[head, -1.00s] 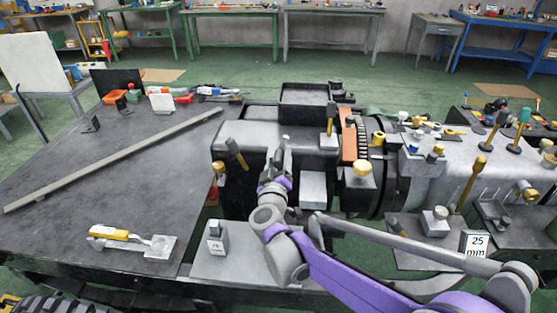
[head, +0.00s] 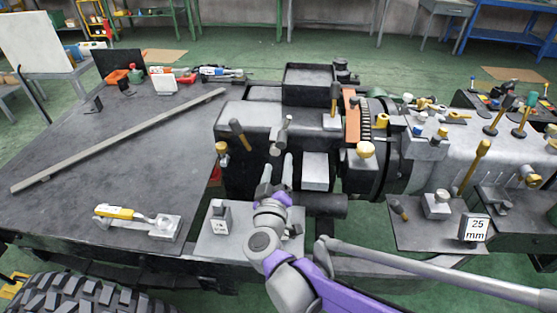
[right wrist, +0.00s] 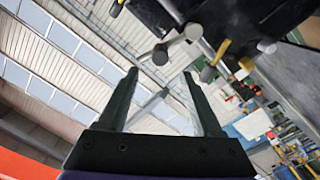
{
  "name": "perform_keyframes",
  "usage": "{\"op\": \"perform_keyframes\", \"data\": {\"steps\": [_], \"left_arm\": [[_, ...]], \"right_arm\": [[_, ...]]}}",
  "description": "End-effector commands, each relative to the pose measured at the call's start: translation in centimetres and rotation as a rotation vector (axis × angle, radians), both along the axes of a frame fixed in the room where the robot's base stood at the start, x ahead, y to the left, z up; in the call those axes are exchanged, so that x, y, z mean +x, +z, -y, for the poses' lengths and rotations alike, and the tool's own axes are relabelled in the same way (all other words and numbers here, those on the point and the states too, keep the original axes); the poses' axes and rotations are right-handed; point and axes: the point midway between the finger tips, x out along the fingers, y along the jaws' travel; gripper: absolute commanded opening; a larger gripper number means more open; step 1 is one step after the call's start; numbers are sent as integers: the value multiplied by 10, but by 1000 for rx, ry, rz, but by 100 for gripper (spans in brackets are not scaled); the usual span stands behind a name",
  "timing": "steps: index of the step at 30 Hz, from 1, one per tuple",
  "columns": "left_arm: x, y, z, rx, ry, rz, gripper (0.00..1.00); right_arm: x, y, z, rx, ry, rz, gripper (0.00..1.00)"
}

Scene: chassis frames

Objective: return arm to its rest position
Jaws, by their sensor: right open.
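My right gripper (head: 278,170) is open and empty in the head view. It points up and away in front of the dark machine block (head: 240,118), with its purple-and-grey arm coming in from the lower right. In the right wrist view, its two dark fingers (right wrist: 159,75) stand well apart with nothing held between them. A grey mallet-like tool (head: 283,128) shows just beyond the fingertips; touching or apart, I cannot tell. My left gripper is not in view.
A black-handled tool (head: 237,132) sticks up left of the gripper. A small grey weight (head: 221,217) stands on a plate below. A block marked 25 mm (head: 474,229) is to the right. The dark table (head: 110,170) holds a long bar (head: 120,138) and a yellow-handled clamp (head: 120,213).

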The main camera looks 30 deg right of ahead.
Motion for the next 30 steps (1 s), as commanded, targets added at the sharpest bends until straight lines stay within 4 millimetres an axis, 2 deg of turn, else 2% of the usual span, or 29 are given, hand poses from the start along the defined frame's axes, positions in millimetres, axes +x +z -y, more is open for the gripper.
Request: {"op": "perform_keyframes", "data": {"steps": [14, 17, 21, 23, 25, 27, 30], "left_arm": [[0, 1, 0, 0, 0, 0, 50], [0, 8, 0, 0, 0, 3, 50], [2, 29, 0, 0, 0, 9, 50], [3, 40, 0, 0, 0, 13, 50], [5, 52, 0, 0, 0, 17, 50], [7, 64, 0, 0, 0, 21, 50], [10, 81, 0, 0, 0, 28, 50]], "right_arm": [[0, 2, -2, 4, 11, 5, 67], [2, 16, -12, 30, 86, 39, 67], [-1, 45, -51, 138, 336, 73, 67], [-8, 51, -72, 213, 461, 41, 67], [-23, 46, -94, 313, 576, -44, 67], [-44, 33, -109, 419, 645, -169, 67], [-82, 5, -116, 570, 640, -386, 67]]}}
